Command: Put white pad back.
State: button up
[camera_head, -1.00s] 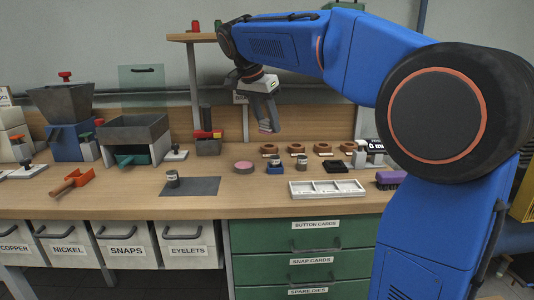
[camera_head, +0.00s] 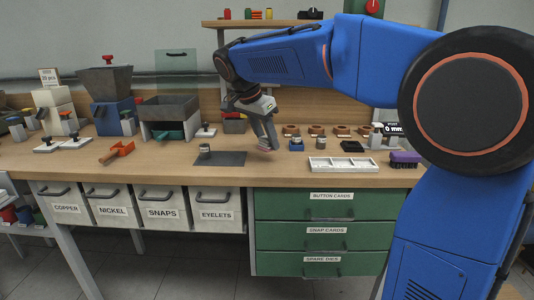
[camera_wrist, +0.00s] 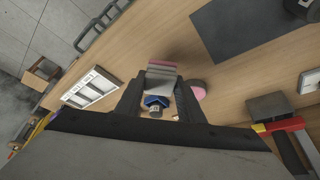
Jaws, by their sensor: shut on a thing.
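My gripper (camera_head: 268,147) points down over the workbench (camera_head: 345,178), right of the dark mat. In the wrist view my gripper (camera_wrist: 160,88) is shut on a small pale block, which I take as the white pad (camera_wrist: 161,83). It shows a whitish-grey face with pinkish and grey bands. In the head view the fingers mostly hide it. A round pink pad (camera_wrist: 198,90) lies on the bench beside the right finger in the wrist view. A blue holder with a small jar (camera_head: 296,145) stands right of my gripper; it shows between the fingers in the wrist view (camera_wrist: 155,102).
A white three-part tray (camera_head: 343,164) and a purple block (camera_head: 405,159) are at the right. A dark mat (camera_head: 219,159) bears a small jar (camera_head: 205,151). Several brown rings (camera_head: 317,130) line the back. An orange scoop (camera_head: 117,153) lies at the left.

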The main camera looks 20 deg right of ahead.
aim_at(267, 152)
jog(key=shift+f, duration=2.15)
jog(key=shift+f, duration=0.1)
jog(key=o, duration=1)
jog(key=v, duration=1.2)
jog(key=s+d+f+n+t+y, duration=0.1)
jog(key=s+d+f+n, duration=0.2)
jog(key=s+f, duration=0.5)
jog(key=s+d+f+n+y, duration=0.1)
jog(key=s+d+f+n, duration=0.3)
jog(key=s+f, duration=0.4)
jog(key=s+d+f+n+t+y, duration=0.1)
jog(key=s+d+f+n, duration=0.3)
jog(key=s+f, duration=0.4)
jog(key=s+n+y, duration=0.1)
jog(key=s, duration=0.6)
jog(key=shift+f+n+t, duration=0.3)
